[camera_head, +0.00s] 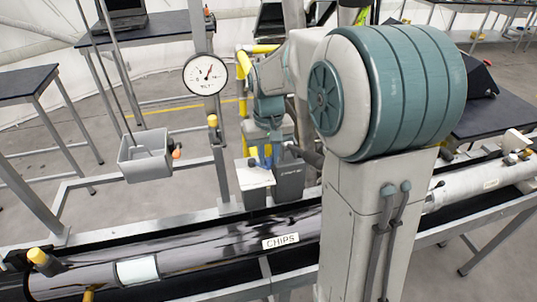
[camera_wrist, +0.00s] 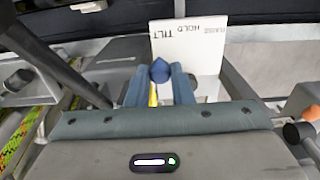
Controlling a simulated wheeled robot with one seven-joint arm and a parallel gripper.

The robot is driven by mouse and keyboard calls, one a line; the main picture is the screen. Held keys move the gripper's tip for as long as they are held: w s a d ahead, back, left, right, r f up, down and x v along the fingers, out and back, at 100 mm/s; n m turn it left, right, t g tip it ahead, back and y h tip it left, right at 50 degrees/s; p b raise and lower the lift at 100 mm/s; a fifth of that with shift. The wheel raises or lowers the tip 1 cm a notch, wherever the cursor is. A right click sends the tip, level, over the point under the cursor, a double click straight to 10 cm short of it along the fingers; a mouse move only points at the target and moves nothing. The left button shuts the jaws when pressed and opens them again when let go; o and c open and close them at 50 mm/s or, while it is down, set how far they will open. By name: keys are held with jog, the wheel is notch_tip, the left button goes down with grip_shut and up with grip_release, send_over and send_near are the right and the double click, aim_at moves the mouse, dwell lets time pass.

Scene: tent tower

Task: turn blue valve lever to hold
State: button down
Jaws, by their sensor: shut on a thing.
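The rest of the lever is mostly hidden by the fingers. A white label plate (camera_wrist: 205,58) stands just beyond, with the words HOLD and TILT and a third word that is hard to read. In the head view, my gripper (camera_head: 264,160) points down at the white plate (camera_head: 254,176), and a bit of blue shows there. I cannot tell which word the lever points to.
A grey box (camera_head: 288,184) stands right beside the white plate. A round TILT gauge (camera_head: 206,75) is on a post at the left. A grey bin (camera_head: 145,156) hangs further left. A long dark tube (camera_head: 200,250) marked CHIPS runs across the front.

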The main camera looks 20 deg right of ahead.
jog(key=shift+a+m, duration=0.1)
jog(key=shift+m, duration=0.2)
jog(key=m, duration=0.1)
jog(key=a+m+b, duration=0.1)
jog(key=s+m, duration=0.1)
jog(key=m, duration=0.1)
jog(key=shift+a, duration=0.3)
jog(key=shift+s+a+m+b, duration=0.1)
jog(key=shift+a+m+b, duration=0.3)
jog(key=shift+m, duration=0.65)
jog(key=shift+s+a+m+b, duration=0.15)
jog(key=shift+a+m, duration=0.35)
jog(key=shift+m, duration=0.55)
jog(key=shift+r, duration=0.1)
jog(key=c, duration=1.3)
grip_release()
notch_tip(320, 180, up, 14)
jog(key=shift+f+b, duration=0.15)
jog(key=shift+b, duration=0.3)
